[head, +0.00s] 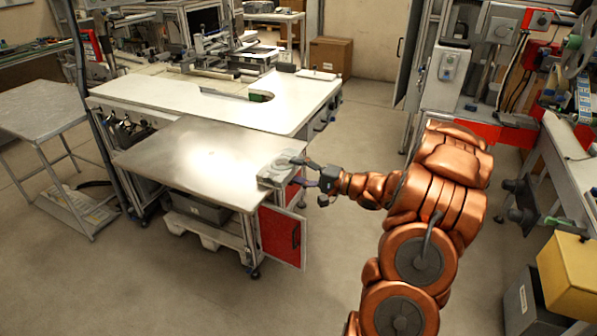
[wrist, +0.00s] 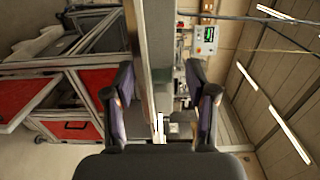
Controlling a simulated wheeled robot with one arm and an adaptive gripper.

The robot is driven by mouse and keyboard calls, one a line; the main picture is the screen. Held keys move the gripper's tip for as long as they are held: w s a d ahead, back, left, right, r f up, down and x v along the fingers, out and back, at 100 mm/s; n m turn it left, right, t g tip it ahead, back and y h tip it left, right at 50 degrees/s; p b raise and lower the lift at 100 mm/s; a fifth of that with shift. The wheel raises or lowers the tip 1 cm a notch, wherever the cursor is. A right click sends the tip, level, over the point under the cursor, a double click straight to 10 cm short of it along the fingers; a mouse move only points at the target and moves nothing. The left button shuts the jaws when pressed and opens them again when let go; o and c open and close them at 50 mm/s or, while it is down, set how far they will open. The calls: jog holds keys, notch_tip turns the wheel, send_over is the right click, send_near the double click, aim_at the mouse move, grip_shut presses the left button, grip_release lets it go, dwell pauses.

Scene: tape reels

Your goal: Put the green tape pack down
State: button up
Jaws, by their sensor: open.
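My gripper (head: 302,172) is at the near right corner of the metal-topped table (head: 190,160). A pale grey, flat pack or reel (head: 276,168) lies at that corner, right at the fingertips; I cannot tell whether it is the green tape pack. In the wrist view my gripper (wrist: 163,108) is open, its two dark fingers spread wide, with no tape pack clearly seen between them. A small green and dark item (head: 260,96) lies by the cut-out of the white bench behind; it is too small to identify.
The white bench (head: 165,97) adjoins the metal table at the back. A red cabinet door (head: 283,238) stands open below the table's right corner. Another table (head: 45,108) stands at the left. Most of the metal top is bare, and the front floor is clear.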

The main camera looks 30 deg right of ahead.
jog(key=b+v, duration=0.1)
jog(key=v, duration=1.1)
